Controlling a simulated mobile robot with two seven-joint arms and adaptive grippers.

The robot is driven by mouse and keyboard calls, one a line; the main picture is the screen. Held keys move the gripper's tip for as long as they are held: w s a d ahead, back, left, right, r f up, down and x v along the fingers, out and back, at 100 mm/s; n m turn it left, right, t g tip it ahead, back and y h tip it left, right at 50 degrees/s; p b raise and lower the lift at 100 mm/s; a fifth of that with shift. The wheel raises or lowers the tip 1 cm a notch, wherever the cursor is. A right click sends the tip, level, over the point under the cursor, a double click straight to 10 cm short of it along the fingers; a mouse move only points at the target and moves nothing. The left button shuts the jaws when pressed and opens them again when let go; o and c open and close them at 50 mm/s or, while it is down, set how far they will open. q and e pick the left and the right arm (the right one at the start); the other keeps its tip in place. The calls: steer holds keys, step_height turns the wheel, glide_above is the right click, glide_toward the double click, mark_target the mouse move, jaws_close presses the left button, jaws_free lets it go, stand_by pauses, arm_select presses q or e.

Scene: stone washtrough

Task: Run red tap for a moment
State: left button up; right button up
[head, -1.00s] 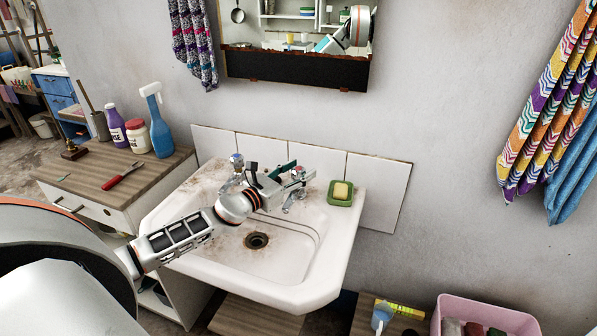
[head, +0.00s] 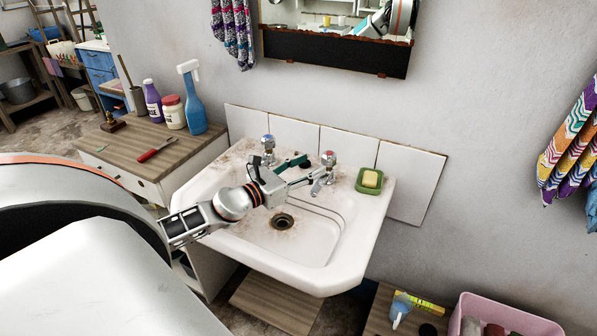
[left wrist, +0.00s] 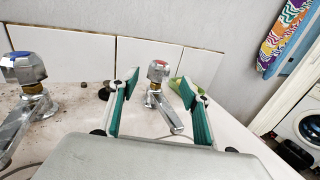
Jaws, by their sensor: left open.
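The red tap (head: 329,158), chrome with a red marker on its knob, stands at the back right of the white washbasin (head: 345,250). In the left wrist view the red tap (left wrist: 158,72) appears between the two teal-lined fingers, beyond their tips. My left gripper (head: 310,168) is open and empty, just left of the red tap. It also shows in the left wrist view (left wrist: 159,86). The blue tap (head: 268,146) stands to the left, behind the gripper; it also shows in the left wrist view (left wrist: 24,68). I see no water stream. My right gripper is not in view.
A green soap dish (head: 368,182) with a yellow sponge sits right of the red tap. A wooden-topped cabinet (head: 135,165) with a blue spray bottle (head: 193,100) stands at the left. White tiles and the wall close off the back. A pink tub (head: 505,312) is at lower right.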

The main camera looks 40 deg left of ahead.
arm_select(q)
steer(key=shift+s+a, duration=0.15)
steer(key=shift+s, duration=0.7)
steer(key=shift+s+a, duration=0.15)
steer(key=shift+s, duration=0.7)
